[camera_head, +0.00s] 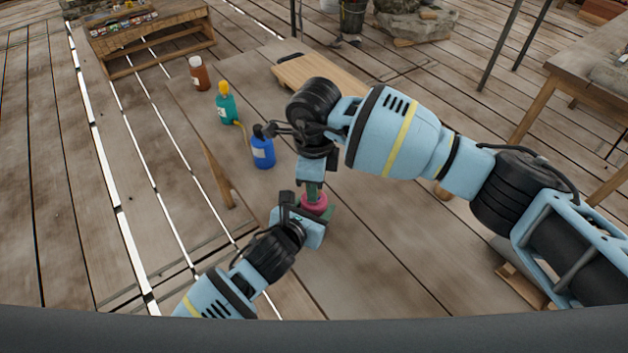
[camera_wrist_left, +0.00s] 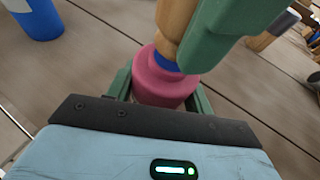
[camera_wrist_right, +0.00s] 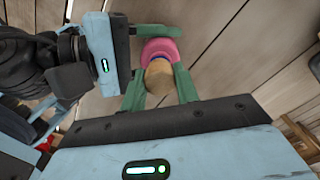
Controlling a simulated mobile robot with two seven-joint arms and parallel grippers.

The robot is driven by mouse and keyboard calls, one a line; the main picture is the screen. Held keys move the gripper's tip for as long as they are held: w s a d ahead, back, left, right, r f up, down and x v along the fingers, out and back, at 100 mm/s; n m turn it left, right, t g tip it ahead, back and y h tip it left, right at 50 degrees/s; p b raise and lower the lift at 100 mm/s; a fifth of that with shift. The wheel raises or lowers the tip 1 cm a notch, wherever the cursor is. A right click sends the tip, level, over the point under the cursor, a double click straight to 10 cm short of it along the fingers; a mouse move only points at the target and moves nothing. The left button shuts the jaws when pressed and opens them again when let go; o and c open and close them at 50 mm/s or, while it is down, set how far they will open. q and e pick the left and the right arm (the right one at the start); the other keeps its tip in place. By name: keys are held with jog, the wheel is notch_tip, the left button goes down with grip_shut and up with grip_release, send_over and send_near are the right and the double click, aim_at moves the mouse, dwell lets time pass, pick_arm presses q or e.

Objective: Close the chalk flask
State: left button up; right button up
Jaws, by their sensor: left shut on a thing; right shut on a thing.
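The pink flask (camera_head: 316,205) stands upright at the table's front. My left gripper (camera_head: 308,214) is shut around its body; this also shows in the left wrist view, where the flask (camera_wrist_left: 160,80) sits between green fingers. A wooden stopper (camera_wrist_left: 172,22) is right above the flask, with a blue band (camera_wrist_left: 165,62) between them. My right gripper (camera_wrist_right: 160,86) comes from above and is shut on the stopper, which shows end-on in the right wrist view (camera_wrist_right: 158,77). The stopper is roughly in line with the flask. I cannot tell how deep it sits in the neck.
A blue bottle (camera_head: 262,152), a teal bottle with yellow top (camera_head: 226,108) and a brown bottle (camera_head: 200,76) stand to the left and behind. A wooden board (camera_head: 330,72) lies at the back, partly hidden by my right arm.

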jog(key=shift+f, duration=0.5)
jog(key=o, duration=1.1)
notch_tip(320, 180, up, 12)
pick_arm(q)
jog(key=o, duration=1.5)
jog(key=shift+c, duration=0.2)
jog(key=shift+s, duration=0.1)
